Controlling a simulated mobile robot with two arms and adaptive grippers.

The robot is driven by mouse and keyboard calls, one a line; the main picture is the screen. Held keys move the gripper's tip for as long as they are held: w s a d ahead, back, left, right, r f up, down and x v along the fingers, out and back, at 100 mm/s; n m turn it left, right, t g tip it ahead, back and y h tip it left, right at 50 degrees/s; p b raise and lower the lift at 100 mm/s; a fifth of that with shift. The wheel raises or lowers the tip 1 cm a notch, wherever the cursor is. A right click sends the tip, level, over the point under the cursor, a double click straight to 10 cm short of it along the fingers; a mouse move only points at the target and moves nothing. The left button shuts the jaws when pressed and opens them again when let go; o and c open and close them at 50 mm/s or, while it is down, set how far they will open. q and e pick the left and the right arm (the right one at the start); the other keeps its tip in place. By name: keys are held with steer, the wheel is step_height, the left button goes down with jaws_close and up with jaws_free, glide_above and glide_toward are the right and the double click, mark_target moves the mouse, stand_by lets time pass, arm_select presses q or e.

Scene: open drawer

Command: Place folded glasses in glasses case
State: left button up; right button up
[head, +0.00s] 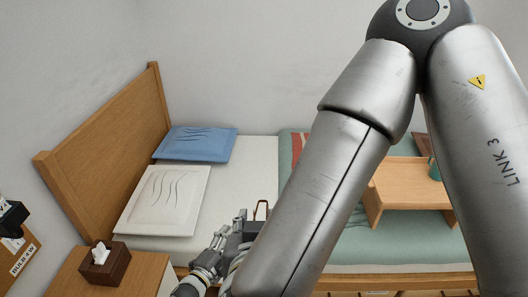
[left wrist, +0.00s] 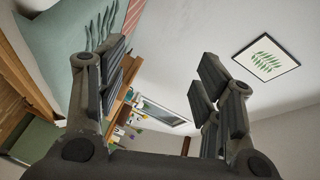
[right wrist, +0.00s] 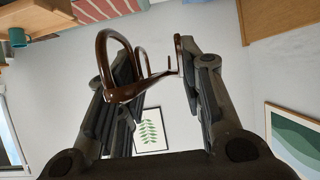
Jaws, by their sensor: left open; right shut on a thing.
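Brown-framed glasses (right wrist: 124,94) are between the fingers of my right gripper (right wrist: 163,70), which is shut on them. In the head view, my right gripper (head: 238,226) is above the near side of the bed, with a bit of the brown frame (head: 261,201) sticking up beyond it. The fingers partly hide the glasses, so I cannot tell how fully they are folded. My left gripper (left wrist: 158,85) is open and empty in the left wrist view; I cannot make it out in the head view. I see no glasses case in any view.
A bed with a white pillow (head: 165,200), a blue pillow (head: 197,144) and a wooden bed tray (head: 407,185) fills the middle. A tissue box (head: 105,263) stands on the nightstand (head: 150,272) at the lower left. My right arm covers much of the head view.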

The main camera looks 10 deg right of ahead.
arm_select(q)
steer(key=s+d+r+m+g+h, duration=0.1)
steer(key=d+r+m+g+h, duration=0.3)
steer(key=r+m, duration=0.5)
steer(key=d+r+m+g+h, duration=0.3)
steer(key=d+r+m, duration=0.4)
steer(key=r, duration=0.5)
steer(key=s+d+r+m+g+h, duration=0.1)
steer(key=d+r+m+g+h, duration=0.3)
steer(key=r+m, duration=0.5)
steer(key=s+d+r+m+g+y, duration=0.5)
steer(key=s+r+m+g+y, duration=0.35)
steer(key=m, duration=0.55)
steer(key=m+t+y, duration=0.7)
steer(key=m+y, duration=0.6)
steer(key=m, duration=0.1)
glide_toward(264, 201)
steer(key=shift+g, duration=0.25)
steer(key=f, duration=1)
steer(key=shift+w+a+f, duration=0.1)
steer(key=shift+w+f, duration=0.1)
steer(key=shift+f, duration=0.05)
